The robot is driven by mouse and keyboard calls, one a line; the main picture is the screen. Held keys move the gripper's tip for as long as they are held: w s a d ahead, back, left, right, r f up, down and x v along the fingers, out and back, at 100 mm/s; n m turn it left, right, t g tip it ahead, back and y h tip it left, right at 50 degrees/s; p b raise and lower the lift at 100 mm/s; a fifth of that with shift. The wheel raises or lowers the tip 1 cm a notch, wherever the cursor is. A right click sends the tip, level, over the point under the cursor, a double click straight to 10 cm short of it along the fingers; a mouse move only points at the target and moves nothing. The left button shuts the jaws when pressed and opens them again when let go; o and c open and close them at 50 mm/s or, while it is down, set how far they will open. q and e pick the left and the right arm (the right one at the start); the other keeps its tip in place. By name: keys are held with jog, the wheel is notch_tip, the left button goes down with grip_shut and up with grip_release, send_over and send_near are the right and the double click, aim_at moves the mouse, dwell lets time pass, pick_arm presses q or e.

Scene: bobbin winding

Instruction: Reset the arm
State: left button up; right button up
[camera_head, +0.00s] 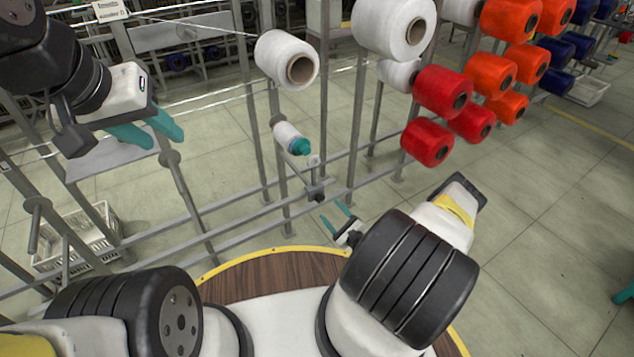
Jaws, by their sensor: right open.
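My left gripper (167,143) is at the upper left, in front of the metal rack. Its two teal fingers are apart and nothing shows between them. My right gripper (335,213) is low in the middle, partly behind my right arm. Its thin teal fingers are spread and empty. A small white bobbin with a teal end (287,136) sits on the rack between the two grippers, apart from both. A large white spool (287,60) is mounted above it.
More white (395,25), red (442,92) and orange (512,20) spools hang on the rack at the upper right. A white crate (75,238) stands at the lower left. Metal rails cross in front of me. Open tiled floor (540,220) lies to the right.

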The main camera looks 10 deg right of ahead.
jog(key=shift+v, duration=0.8)
